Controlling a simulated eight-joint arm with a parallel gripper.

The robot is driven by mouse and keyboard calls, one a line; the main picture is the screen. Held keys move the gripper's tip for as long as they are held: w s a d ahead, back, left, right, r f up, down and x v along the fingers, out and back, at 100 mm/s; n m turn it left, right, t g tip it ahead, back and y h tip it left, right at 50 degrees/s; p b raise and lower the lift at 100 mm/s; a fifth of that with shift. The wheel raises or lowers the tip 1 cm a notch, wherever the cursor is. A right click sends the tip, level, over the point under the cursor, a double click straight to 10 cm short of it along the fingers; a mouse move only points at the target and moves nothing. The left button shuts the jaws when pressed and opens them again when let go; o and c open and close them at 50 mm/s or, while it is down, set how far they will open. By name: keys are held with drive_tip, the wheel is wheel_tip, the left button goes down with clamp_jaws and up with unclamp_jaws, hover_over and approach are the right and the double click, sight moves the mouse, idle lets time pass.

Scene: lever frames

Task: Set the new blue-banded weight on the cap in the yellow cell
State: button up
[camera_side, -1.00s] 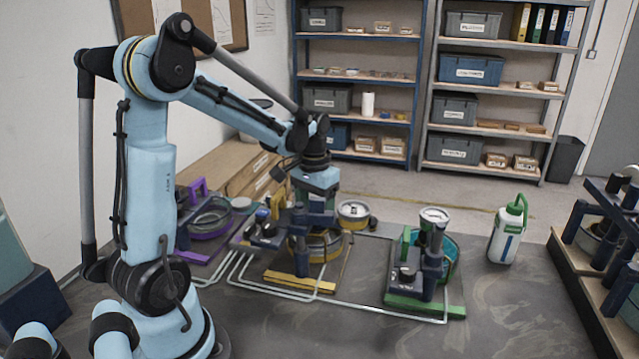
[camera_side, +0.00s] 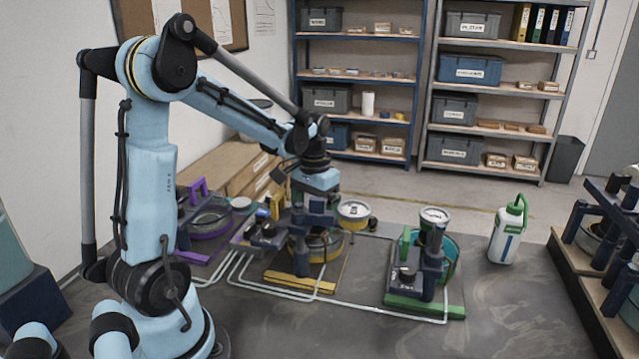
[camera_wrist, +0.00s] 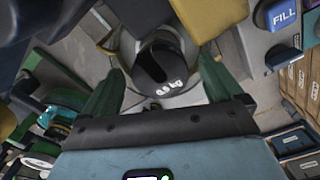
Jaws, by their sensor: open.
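The yellow cell (camera_side: 300,285) stands below my arm, with a yellow front bar and a yellow-rimmed round vessel. My gripper (camera_side: 314,222) is low over this cell in the side view. In the wrist view my gripper's green fingers (camera_wrist: 160,88) are spread apart. A dark cylinder with white marks on top (camera_wrist: 158,68) stands between them, over a pale round surface (camera_wrist: 185,97). I see no blue band on it, so I cannot tell if it is the new weight. The cap cannot be made out clearly.
The green cell (camera_side: 425,305) is to the right and the purple cell (camera_side: 205,222) to the left. A blue FILL block (camera_wrist: 284,16) is near in the wrist view. A white bottle (camera_side: 507,235) stands further right.

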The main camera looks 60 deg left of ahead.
drive_tip(key=shift+r, duration=0.1)
wheel_tip(320, 180, up, 12)
idle(0.6)
drive_tip(key=shift+f, duration=6.1)
drive_tip(key=shift+r, duration=0.15)
wheel_tip(320, 180, up, 12)
wheel_tip(320, 180, down, 12)
drive_tip(key=shift+f, duration=0.15)
wheel_tip(320, 180, up, 8)
drive_tip(key=shift+r, duration=0.25)
